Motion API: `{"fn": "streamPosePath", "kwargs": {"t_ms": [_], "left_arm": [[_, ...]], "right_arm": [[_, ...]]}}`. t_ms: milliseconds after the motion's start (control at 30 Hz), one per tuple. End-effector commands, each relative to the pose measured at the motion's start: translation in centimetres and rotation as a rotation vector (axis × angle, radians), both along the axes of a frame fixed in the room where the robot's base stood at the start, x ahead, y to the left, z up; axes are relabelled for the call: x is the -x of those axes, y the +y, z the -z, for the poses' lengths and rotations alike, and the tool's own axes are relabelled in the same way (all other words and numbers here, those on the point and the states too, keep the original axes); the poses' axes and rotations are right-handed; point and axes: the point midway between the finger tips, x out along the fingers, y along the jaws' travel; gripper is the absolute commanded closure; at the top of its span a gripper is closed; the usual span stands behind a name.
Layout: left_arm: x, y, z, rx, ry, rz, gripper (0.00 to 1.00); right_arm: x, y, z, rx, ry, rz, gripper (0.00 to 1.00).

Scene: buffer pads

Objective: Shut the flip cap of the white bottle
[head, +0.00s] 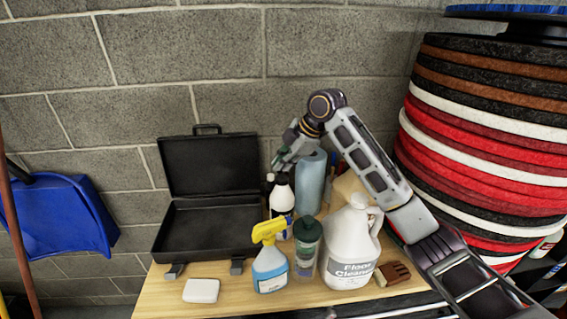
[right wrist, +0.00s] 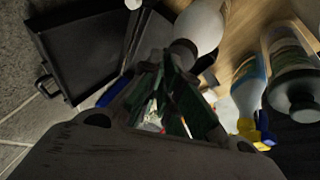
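The white bottle (head: 281,204) stands upright on the wooden table, right of the open black case. Its dark top (head: 282,179) faces up; I cannot tell how far the flip cap is lifted. In the right wrist view the white bottle (right wrist: 203,22) is at the top centre, with its dark cap (right wrist: 183,49) just beyond my fingertips. My right gripper (head: 276,164) is above and slightly left of the cap, pointing down. In the right wrist view its green-padded fingers (right wrist: 166,64) come together at the tips, with nothing seen held. My left gripper is not in view.
A yellow-topped spray bottle (head: 270,269), green-capped bottle (head: 306,250) and floor cleaner jug (head: 350,245) stand in front. A blue roll (head: 311,182) is behind right. The open black case (head: 207,232) is left, a white bar (head: 201,290) front left, a brush (head: 393,273) right.

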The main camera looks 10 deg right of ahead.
Motion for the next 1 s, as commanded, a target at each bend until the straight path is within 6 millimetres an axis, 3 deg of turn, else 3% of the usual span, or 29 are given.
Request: {"fn": "streamPosePath", "kwargs": {"t_ms": [567, 1000], "left_arm": [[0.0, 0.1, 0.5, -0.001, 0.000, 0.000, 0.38], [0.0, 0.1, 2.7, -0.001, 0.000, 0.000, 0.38]], "right_arm": [[0.2, -0.1, 0.1, -0.005, -0.036, 0.000, 1.00], [1.1, -0.3, 0.8, -0.035, -0.209, -0.001, 1.00]]}}
